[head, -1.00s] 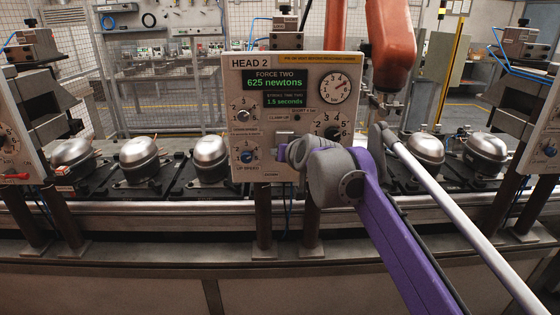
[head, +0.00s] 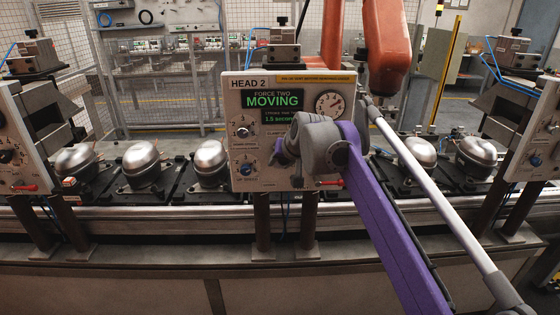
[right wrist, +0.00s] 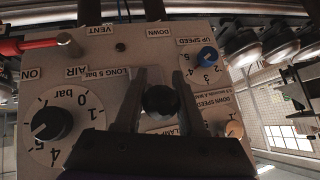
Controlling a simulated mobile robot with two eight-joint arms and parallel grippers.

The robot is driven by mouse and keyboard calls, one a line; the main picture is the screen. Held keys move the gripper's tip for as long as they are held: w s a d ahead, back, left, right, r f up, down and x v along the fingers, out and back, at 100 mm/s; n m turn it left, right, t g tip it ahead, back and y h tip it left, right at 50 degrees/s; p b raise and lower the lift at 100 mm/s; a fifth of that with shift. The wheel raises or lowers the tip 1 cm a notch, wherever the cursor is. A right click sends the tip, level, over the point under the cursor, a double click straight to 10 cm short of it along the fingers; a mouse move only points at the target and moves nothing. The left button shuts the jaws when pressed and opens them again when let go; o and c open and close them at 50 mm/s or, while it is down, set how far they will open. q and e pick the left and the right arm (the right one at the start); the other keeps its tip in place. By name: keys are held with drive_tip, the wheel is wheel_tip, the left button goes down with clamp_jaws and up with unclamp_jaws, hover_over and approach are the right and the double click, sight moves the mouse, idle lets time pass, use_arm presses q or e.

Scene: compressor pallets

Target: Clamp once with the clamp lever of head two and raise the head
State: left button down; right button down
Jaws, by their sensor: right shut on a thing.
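The head two panel (head: 243,178) stands in the middle of the head view, with its green display (head: 272,101) reading MOVING. My right gripper (head: 279,157) is in front of the panel's lower middle and tilts downward; my wrist hides part of the dials. In the right wrist view, which shows the panel upside down, the clamp lever's round black knob (right wrist: 160,102) sits between the fingers of the right gripper (right wrist: 160,88), which are shut on it. The lever's shaft is hidden behind the knob. My left gripper is out of view.
A red lever (right wrist: 35,44) and a black pressure dial (right wrist: 51,122) lie beside the fingers. A blue speed knob (right wrist: 207,54) is on the other side. Several compressors (head: 141,161) stand on pallets along the line. An orange robot arm (head: 386,45) hangs behind the panel.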

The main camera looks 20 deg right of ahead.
drive_tip(key=shift+r, duration=0.1)
drive_tip(key=c, duration=0.8)
unclamp_jaws()
drive_tip(key=shift+s, duration=0.1)
drive_tip(key=v, duration=1.1)
drive_tip(key=s+a+f+n+g, duration=0.1)
drive_tip(key=s+f, duration=0.9)
drive_tip(key=f, duration=0.1)
drive_tip(key=s+a+f+n+g+p, duration=0.1)
drive_tip(key=s+a+f, duration=0.1)
drive_tip(key=s+f, duration=0.8)
drive_tip(key=s+a+f+n+g+p, duration=0.1)
drive_tip(key=s+a+f, duration=0.1)
drive_tip(key=s+f, duration=0.8)
drive_tip(key=shift+s+f+g+h, duration=0.15)
drive_tip(key=shift+f+g+h, duration=0.15)
drive_tip(key=shift+f, duration=0.7)
